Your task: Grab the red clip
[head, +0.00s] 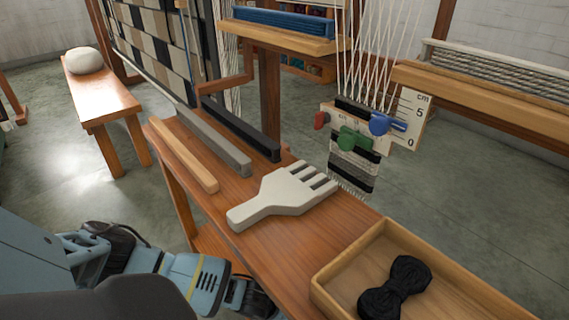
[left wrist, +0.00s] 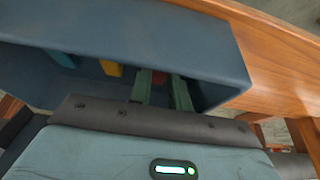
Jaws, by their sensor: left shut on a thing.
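In the left wrist view my left gripper (left wrist: 161,84) reaches into an open blue bin (left wrist: 215,60) beside the wooden bench. Its two greenish fingers are shut on a small red clip (left wrist: 160,77), of which only a dark part shows between the fingertips. In the head view my left arm comes in at the lower left, and its gripper is hidden beside the bench. Another red clip (head: 321,119) is on the hanging weaving, left of a green clip (head: 354,139) and a blue clip (head: 386,124). My right gripper is in neither view.
A yellow piece (left wrist: 111,68) and a teal piece (left wrist: 61,58) lie in the bin. On the bench (head: 262,240) are a white comb (head: 280,195), several long bars and a wooden tray (head: 345,262) with a black skein (head: 397,288). The bench edge is close to my arm.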

